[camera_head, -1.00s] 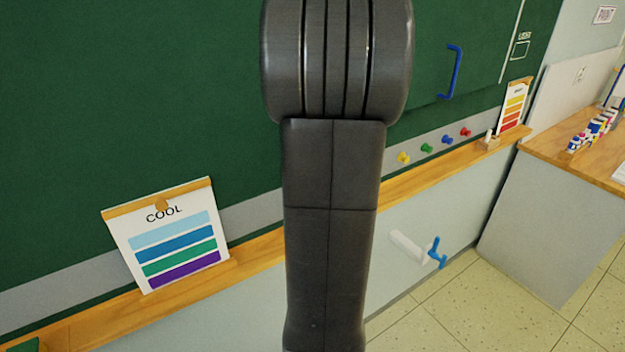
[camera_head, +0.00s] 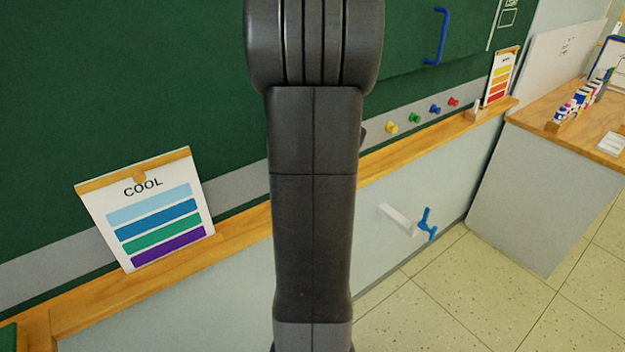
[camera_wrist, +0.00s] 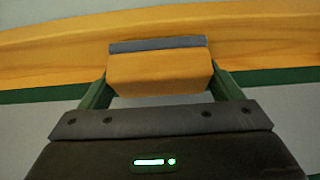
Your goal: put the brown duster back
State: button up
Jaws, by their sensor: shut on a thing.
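The brown duster (camera_wrist: 158,76), a wooden block with a grey pad along its far side, is between the two green fingers of my gripper (camera_wrist: 160,84) in the wrist view. My gripper is shut on it. In the wrist view the wooden chalk ledge (camera_wrist: 45,65) passes behind the duster; I cannot tell whether they touch. The ledge also runs under the green board in the head view (camera_head: 400,152). There my dark arm hides the middle of the ledge, and neither gripper nor duster shows.
A "COOL" colour chart (camera_head: 150,212) leans on the ledge at left. Several coloured magnets (camera_head: 413,118) sit on the grey strip, and a warm-coloured chart (camera_head: 499,78) stands far right. A blue-handled crank (camera_head: 427,224) sticks out below the ledge. A counter (camera_head: 560,150) stands at right.

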jog(key=shift+f+b, duration=0.5)
jog(key=shift+b, duration=0.05)
dwell(0.4)
jog(key=o, duration=0.8)
jog(key=shift+c, duration=0.2)
jog(key=shift+r, duration=0.1)
